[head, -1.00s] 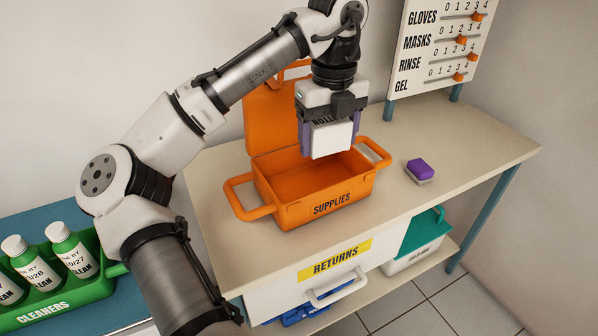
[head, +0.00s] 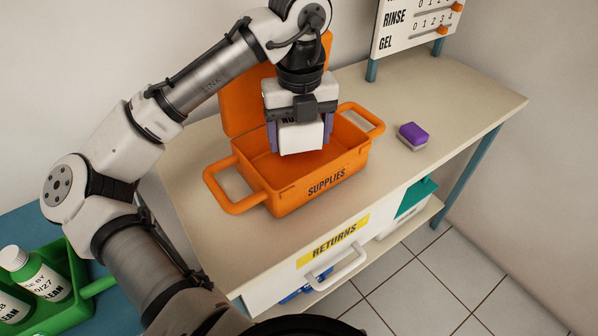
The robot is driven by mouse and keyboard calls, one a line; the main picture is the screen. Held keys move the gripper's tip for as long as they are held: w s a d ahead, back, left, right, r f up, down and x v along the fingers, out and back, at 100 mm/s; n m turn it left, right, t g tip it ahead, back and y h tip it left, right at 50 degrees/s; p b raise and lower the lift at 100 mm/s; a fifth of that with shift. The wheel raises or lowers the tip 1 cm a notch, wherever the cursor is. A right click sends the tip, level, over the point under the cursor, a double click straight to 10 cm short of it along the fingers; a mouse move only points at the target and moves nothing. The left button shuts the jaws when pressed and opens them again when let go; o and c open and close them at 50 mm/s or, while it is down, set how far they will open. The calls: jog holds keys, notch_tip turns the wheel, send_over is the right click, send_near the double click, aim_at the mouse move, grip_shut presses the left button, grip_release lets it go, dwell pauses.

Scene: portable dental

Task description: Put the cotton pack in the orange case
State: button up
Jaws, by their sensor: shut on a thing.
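The orange case (head: 318,186), labelled SUPPLIES, stands open on the table with its lid (head: 247,104) raised at the back. My gripper (head: 300,143) is shut on the white cotton pack (head: 301,138), one purple finger on each side of it. The pack is upright, with its lower part at about the level of the case's rim, over the opening. Whether it touches the case floor cannot be told. The part of the case behind the gripper is hidden.
A purple and grey block (head: 413,136) lies on the table (head: 455,96) right of the case. A RETURNS drawer (head: 335,247) is below. A counter board (head: 415,28) stands behind.

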notch_tip(320, 180, down, 10)
jog(key=shift+f+b, duration=0.1)
jog(key=shift+b, duration=0.2)
jog(key=shift+f, duration=0.2)
jog(key=o, duration=1)
jog(key=shift+r, duration=0.1)
notch_tip(320, 180, up, 12)
jog(key=shift+r+p, duration=0.15)
jog(key=shift+p, duration=0.25)
